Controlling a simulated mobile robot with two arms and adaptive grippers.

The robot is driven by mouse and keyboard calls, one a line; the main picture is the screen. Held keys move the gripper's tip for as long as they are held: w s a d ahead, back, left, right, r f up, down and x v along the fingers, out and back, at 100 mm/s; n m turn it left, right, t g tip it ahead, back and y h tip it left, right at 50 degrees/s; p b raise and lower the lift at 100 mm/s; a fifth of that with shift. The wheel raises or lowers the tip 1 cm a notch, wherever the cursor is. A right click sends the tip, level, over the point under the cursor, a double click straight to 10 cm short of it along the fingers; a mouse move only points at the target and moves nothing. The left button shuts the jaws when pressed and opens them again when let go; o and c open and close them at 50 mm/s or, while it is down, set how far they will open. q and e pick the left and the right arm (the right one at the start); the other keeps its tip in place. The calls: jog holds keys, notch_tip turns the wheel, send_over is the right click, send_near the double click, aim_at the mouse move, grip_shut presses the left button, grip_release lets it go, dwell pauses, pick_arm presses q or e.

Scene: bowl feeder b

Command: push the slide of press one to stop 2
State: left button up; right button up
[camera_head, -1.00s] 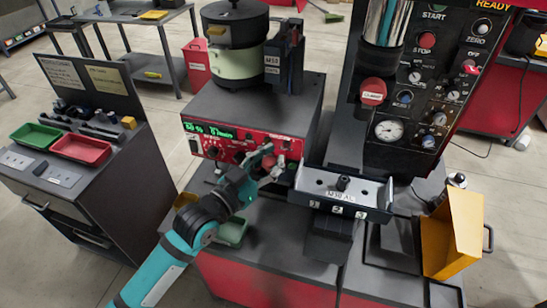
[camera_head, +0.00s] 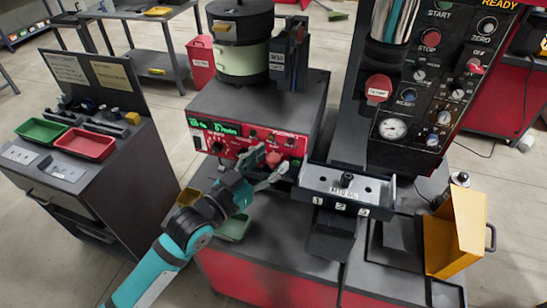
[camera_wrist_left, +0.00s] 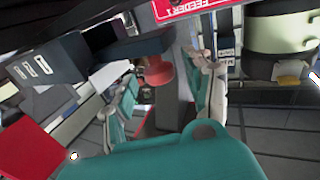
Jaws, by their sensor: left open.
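Press one's slide unit is a grey metal tray (camera_head: 325,178) with a black knob (camera_head: 346,180) on top and numbered stop labels (camera_head: 340,207) along its front. My left gripper (camera_head: 272,165) is open at the left end of the tray, in front of the feeder's red panel. In the left wrist view a round red knob (camera_wrist_left: 158,72) shows beyond and between the open fingers (camera_wrist_left: 165,95); contact cannot be told. The numbered labels also show there (camera_wrist_left: 40,64). Which stop the slide is at cannot be read clearly. My right gripper is not in view.
The feeder box (camera_head: 270,108) with its bowl (camera_head: 240,60) stands just behind the gripper. The press control panel (camera_head: 440,90) rises behind the slide. A yellow bin (camera_head: 455,235) is at right. A cart with a green tray (camera_head: 40,131) and red tray (camera_head: 85,145) is at left.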

pick_arm(q)
jog(key=v, duration=1)
jog(key=shift+s+a+f, duration=0.1)
jog(key=shift+a, duration=0.05)
jog(key=s+a+f+n+g+y, duration=0.2)
jog(key=s+a+f+y, duration=0.15)
jog(key=f, duration=0.25)
jog(key=s+a+f+n+g+y, duration=0.1)
jog(key=s+a+f+g+y, duration=0.1)
jog(key=f+y, duration=0.3)
jog(key=s+a+f+n+g+y, duration=0.1)
jog(key=s+a+f+n+g, duration=0.1)
jog(key=s+a+f+g, duration=0.3)
jog(key=s+a+f+n+g+y, duration=0.1)
jog(key=s+a+f+y, duration=0.15)
jog(key=s, duration=0.55)
notch_tip(320, 180, down, 30)
jog(key=s+g+b, duration=0.1)
jog(key=g+b, duration=0.1)
jog(key=b, duration=0.1)
jog(key=s+a+f+b, duration=0.2)
jog(key=s+a+f, duration=0.1)
jog(key=s+f, duration=1.3)
notch_tip(320, 180, down, 2)
jog(key=shift+s+f+g+b, duration=0.1)
jog(key=shift+s+g+b, duration=0.25)
jog(key=shift+s+g, duration=0.05)
